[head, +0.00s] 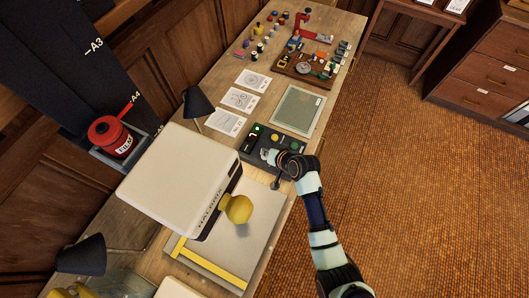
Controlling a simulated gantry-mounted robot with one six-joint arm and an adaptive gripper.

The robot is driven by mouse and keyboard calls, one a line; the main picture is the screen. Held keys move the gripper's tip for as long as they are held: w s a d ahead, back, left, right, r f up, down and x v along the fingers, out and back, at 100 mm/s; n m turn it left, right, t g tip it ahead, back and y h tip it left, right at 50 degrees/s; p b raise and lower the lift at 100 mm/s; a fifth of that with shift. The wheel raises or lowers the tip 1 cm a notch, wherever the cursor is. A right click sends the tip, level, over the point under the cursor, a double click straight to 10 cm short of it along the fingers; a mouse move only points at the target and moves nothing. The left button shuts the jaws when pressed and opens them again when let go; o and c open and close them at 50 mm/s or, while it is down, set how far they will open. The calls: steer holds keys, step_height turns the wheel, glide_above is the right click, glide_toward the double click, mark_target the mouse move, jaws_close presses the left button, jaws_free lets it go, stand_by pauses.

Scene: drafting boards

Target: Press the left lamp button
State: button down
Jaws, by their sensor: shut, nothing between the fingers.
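A dark control box (252,151) lies on the long wooden bench, just beyond the white machine. A small green spot (257,129) shows at its upper left, with a yellow round spot (275,137) to the right of it. Another, darker round spot is at the box's right end. My gripper (267,156) is shut and empty, over the near side of the box. It hides part of the box, and I cannot tell whether its fingertips touch a button. Which button is the left lamp's is too small to read.
A white-topped machine (180,175) with a yellow knob (238,208) stands close on the near side. A dark desk lamp (197,104) stands behind. A green mat (299,109), paper sheets (239,98) and a cluttered brown tray (305,68) lie farther along. The floor at right is clear.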

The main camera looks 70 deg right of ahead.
steer(key=shift+f, duration=0.4)
stand_by(0.3)
steer(key=shift+r, duration=0.15)
steer(key=shift+r+p, duration=0.7)
steer(key=shift+p, duration=0.05)
step_height(320, 180, up, 6)
steer(key=p, duration=0.6)
